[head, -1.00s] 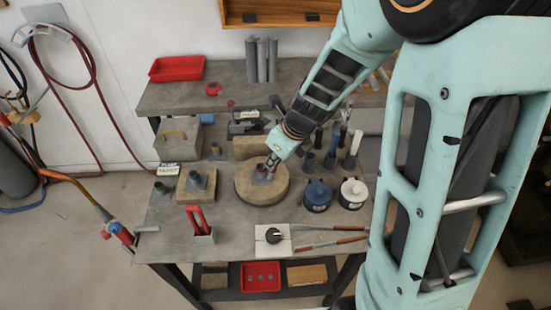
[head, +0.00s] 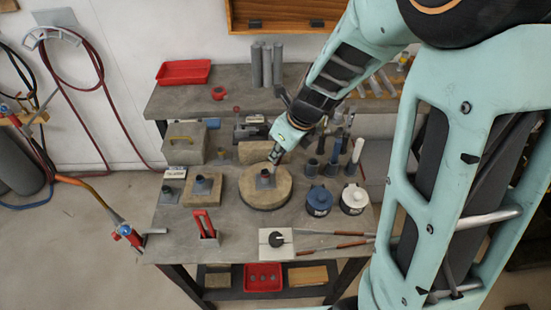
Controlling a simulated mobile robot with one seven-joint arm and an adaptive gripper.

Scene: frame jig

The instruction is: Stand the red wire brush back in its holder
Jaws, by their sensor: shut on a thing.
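My gripper (head: 273,160) is shut, low over the round wooden block (head: 252,199) in the middle of the bench. What it grips is small and mostly hidden by the fingers; I take it to be the red wire brush, but its shape and tilt cannot be made out. I cannot tell whether the held thing touches the socket.
A red-handled tool (head: 205,222) stands in a grey stand at the front left. A concrete-coloured box (head: 184,145) is at the back left.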

